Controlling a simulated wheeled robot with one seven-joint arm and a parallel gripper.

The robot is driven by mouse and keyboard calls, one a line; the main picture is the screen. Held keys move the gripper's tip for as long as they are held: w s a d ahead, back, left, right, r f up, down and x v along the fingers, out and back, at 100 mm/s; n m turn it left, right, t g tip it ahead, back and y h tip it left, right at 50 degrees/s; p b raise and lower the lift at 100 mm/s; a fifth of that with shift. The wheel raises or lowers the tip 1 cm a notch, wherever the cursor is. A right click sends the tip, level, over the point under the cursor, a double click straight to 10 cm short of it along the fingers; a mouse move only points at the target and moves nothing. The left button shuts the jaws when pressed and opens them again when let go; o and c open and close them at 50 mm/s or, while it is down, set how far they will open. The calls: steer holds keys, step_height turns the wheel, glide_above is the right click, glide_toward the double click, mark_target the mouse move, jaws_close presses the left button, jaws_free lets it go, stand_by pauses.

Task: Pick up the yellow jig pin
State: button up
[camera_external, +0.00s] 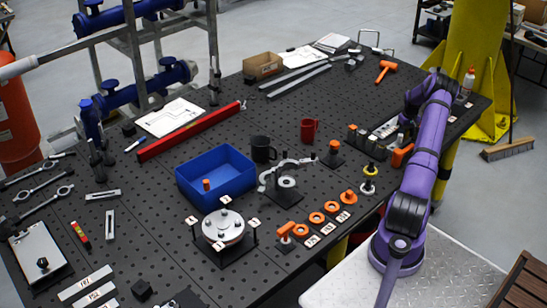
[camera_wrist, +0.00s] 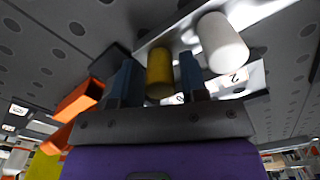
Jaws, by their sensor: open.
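The yellow jig pin (camera_wrist: 160,74) shows in the wrist view as a short cylinder between the two dark fingers of my gripper (camera_wrist: 158,72). The fingers are open, one on each side of it, with a narrow gap visible at least on the right. The pin's far end is by a metal strip (camera_wrist: 178,30). A white cylinder (camera_wrist: 222,42) stands just right of the right finger. In the external view my gripper is mostly hidden by my purple arm over the table's right side, and I cannot make out the pin between the fingers there.
An orange block (camera_wrist: 78,101) lies close to the left finger, and it also shows in the external view (camera_external: 402,155). White number tags (camera_wrist: 236,78) lie by the strip.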

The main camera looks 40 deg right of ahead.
steer(key=c, duration=0.7)
steer(key=shift+r, duration=0.1)
